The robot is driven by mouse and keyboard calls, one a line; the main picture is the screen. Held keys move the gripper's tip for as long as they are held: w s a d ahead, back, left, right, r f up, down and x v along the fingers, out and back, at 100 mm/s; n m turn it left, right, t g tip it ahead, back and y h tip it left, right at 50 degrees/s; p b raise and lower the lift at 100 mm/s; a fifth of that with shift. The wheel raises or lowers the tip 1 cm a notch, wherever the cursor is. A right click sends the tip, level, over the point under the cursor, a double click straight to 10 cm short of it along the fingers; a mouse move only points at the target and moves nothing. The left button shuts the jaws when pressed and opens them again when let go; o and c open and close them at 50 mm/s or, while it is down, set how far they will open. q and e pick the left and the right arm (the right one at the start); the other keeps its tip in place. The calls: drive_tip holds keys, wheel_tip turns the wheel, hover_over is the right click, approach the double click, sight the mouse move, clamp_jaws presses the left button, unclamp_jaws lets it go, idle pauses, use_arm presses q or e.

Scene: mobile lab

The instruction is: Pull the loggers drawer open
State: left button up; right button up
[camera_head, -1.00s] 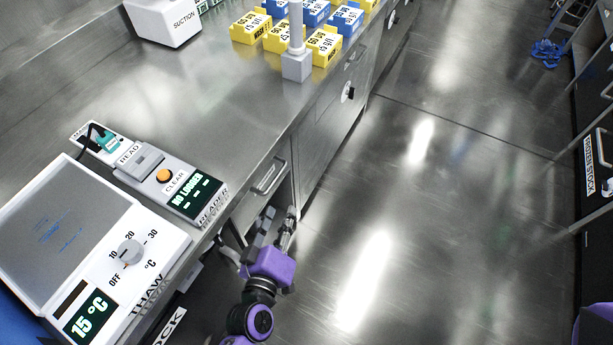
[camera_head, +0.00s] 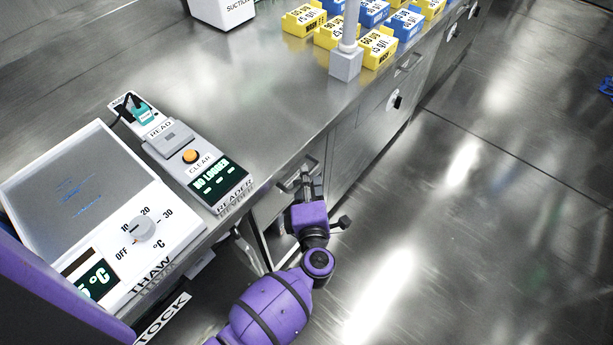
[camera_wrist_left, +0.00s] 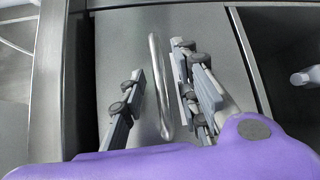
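The drawer (camera_wrist_left: 220,60) has a plain grey metal front under the bench, and no label on it is readable. Its bar handle (camera_wrist_left: 157,75) runs between the fingers of my left gripper (camera_wrist_left: 163,66) in the left wrist view. The fingers stand apart, one on each side of the bar, with a gap visible on the left. In the head view, my left gripper (camera_head: 309,184) is at the handle (camera_head: 297,176), partly covering it and the drawer front. Whether the drawer stands out from the cabinet is unclear. My right gripper is not in view.
The steel bench (camera_head: 260,90) carries a reader (camera_head: 195,160), a white thaw plate (camera_head: 80,200), yellow and blue boxes (camera_head: 378,48) and a grey post (camera_head: 346,62). Further cabinet fronts (camera_head: 365,140) continue along it.

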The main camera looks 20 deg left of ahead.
use_arm(q)
drive_tip(key=shift+w+a, duration=0.25)
drive_tip(key=shift+w, duration=0.35)
clamp_jaws()
